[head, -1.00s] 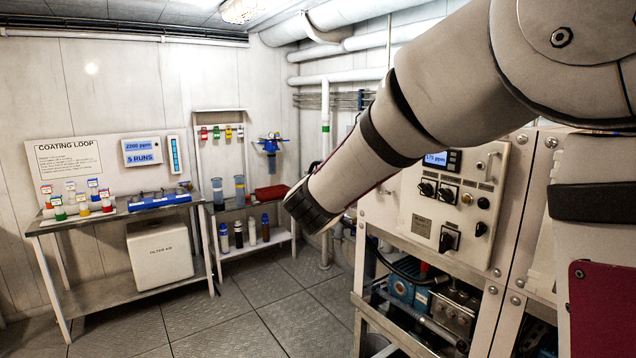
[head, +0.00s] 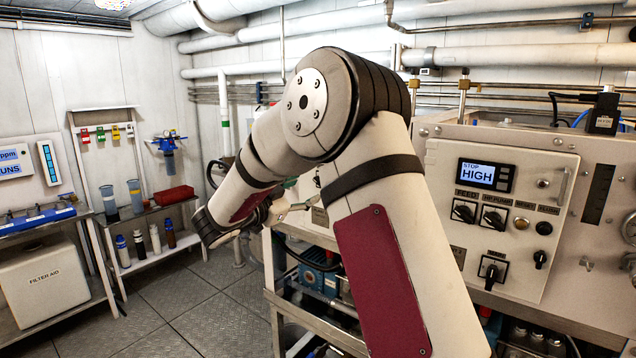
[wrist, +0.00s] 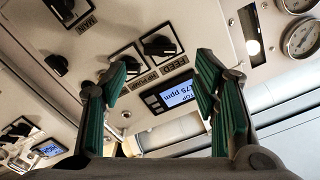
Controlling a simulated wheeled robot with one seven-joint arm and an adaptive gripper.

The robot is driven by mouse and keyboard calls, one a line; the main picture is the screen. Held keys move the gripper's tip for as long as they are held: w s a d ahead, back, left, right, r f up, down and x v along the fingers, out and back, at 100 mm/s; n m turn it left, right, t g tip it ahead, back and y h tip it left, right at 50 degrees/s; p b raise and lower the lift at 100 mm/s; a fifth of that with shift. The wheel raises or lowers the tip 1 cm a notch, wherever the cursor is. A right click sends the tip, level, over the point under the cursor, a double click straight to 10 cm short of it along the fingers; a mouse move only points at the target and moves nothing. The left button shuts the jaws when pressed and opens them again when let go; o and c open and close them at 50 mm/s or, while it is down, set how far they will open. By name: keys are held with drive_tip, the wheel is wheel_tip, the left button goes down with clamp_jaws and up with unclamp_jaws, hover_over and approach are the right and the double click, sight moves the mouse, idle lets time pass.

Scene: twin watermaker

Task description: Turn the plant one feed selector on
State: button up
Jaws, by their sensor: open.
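In the wrist view, my gripper (wrist: 161,66) is open and empty, with green-padded fingers spread apart. The black feed selector (wrist: 159,45) sits on a pale panel (wrist: 205,22) beyond the fingertips, between them in the picture, with the FEED label beside it. A gap seems to remain, but its size is unclear. A similar HP pump selector (wrist: 130,64) is left of it. The panel's display (wrist: 178,96) reads STOP, 175 ppm. In the head view, my arm hides most of this panel. Another panel shows a FEED selector (head: 464,211) and a STOP HIGH display (head: 485,175). No plant number is legible.
The wrist view also shows a MAIN switch (wrist: 60,8) and round gauges (wrist: 302,38). In the head view, pipes (head: 500,56) run above the panels. Floor (head: 190,310) is clear there.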

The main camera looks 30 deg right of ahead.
drive_tip(key=x, duration=0.6)
drive_tip(key=shift+d+p, duration=0.3)
drive_tip(key=shift+p, duration=0.05)
drive_tip(key=shift+w, duration=0.1)
drive_tip(key=c, duration=1.2)
